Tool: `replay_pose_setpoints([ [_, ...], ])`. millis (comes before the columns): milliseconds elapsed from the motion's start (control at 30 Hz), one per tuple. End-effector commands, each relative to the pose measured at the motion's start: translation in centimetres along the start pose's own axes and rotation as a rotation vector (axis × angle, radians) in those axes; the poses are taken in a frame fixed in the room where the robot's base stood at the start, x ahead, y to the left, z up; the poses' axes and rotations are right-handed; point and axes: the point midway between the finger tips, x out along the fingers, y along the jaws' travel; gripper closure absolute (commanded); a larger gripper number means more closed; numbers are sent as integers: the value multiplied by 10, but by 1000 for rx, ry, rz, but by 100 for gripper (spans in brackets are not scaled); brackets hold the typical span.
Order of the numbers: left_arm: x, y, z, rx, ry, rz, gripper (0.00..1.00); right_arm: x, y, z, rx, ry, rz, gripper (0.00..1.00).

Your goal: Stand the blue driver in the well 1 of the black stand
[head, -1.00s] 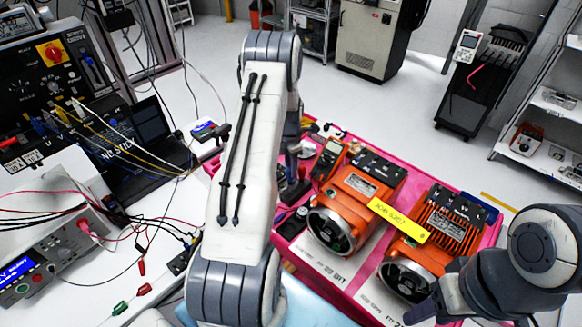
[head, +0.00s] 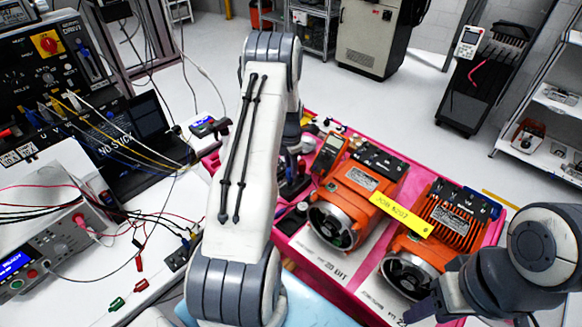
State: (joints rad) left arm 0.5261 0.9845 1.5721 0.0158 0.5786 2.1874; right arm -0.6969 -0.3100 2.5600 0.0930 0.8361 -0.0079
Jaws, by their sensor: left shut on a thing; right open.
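My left arm rises through the middle of the head view and hides most of my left gripper (head: 297,146). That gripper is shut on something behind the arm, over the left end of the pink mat. I cannot make out the held thing, and I cannot pick out the blue driver for sure. A dark stand-like thing (head: 293,186) shows just right of the arm on the mat, partly hidden. I cannot tell whether it is the black stand, and its wells cannot be read. My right gripper (head: 424,311) is open and empty at lower right, by the nearer orange motor.
Two orange motors (head: 352,203), (head: 440,232) stand on the pink mat (head: 295,252), with a yellow label (head: 401,214) between them. A handheld meter (head: 330,152) is behind the left motor. The left bench (head: 165,283) carries instruments and loose leads.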

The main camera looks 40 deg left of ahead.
Motion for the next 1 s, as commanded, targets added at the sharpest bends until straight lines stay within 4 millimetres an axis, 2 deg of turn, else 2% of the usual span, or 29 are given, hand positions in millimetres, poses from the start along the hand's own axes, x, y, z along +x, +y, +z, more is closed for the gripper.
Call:
replay_pose_setpoints([
  [267, 6, 0, 0, 0, -1, 1, 100, 5, 0, 0, 0, 0, 0, 50],
  [300, 6, 0, 0, 0, -1, 1, 49, 5, 0, 0, 0, 0, 0, 50],
  [367, 6, 0, 0, 0, 0, 1, 29, 5, 0, 0, 0, 0, 0, 50],
  [567, 6, 0, 0, 0, 0, 0, 29, 5, 0, 0, 0, 0, 0, 50],
  [633, 6, 0, 0, 0, 0, 0, 35, 5, 0, 0, 0, 0, 0, 50],
  [1000, 3, 0, 0, 0, 0, 0, 35, 2, 0, 0, 0, 0, 0, 50],
])
